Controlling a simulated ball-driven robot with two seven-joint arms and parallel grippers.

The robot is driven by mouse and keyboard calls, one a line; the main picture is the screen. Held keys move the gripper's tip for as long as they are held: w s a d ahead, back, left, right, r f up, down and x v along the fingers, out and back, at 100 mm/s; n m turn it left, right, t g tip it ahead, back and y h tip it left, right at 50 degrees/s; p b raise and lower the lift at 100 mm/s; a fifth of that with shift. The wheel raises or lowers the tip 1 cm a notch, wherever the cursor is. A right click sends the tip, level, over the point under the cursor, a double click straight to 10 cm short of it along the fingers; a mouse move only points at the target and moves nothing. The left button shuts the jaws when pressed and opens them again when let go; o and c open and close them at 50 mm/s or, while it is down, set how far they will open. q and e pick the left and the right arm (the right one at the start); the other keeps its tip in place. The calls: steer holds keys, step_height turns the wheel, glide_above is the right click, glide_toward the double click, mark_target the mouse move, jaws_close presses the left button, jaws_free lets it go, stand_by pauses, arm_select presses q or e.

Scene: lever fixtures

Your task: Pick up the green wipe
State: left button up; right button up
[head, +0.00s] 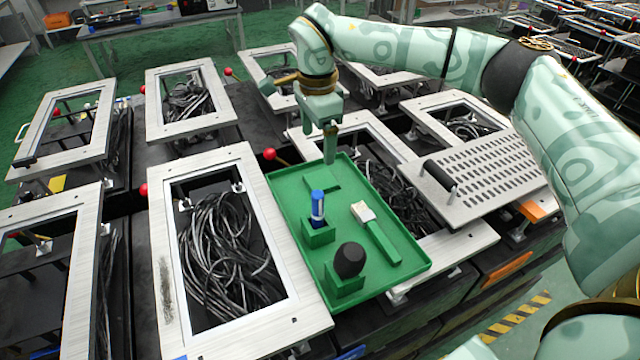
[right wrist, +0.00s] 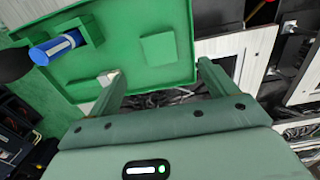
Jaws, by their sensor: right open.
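The green wipe (head: 322,184) is a small flat rectangle lying in the far part of the green tray (head: 415,262), almost the same colour as the tray. In the right wrist view the wipe (right wrist: 158,47) lies beyond the fingertips, roughly in line with the gap between them. My right gripper (head: 330,158) hangs above the tray's far edge, close to the wipe and apart from it. In the right wrist view the right gripper (right wrist: 158,68) is open with nothing between its fingers. My left gripper is out of view.
The tray also holds a blue-and-white cylinder (head: 317,207) in a green block, a black rounded object (head: 349,260) in another block, and a green-handled brush (head: 382,241). Metal frames with black cables surround the tray. A perforated plate with a black handle (head: 440,175) stands right.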

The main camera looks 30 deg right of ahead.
glide_above(320, 180)
steer(key=f, duration=0.4)
steer(key=shift+w+a+f+b, duration=0.2)
steer(key=shift+w+f+b, duration=0.05)
steer(key=shift+f+b, duration=0.15)
steer(key=shift+s+f, duration=0.15)
steer(key=shift+f, duration=0.25)
steer(key=f, duration=0.2)
steer(key=f+b, duration=0.1)
steer(key=f, duration=0.1)
steer(key=shift+s+d+f+b, duration=0.1)
steer(key=shift+d+f+b, duration=0.1)
steer(key=shift+f+b, duration=0.15)
steer(key=shift+r, duration=0.1)
steer(key=c, duration=1.1)
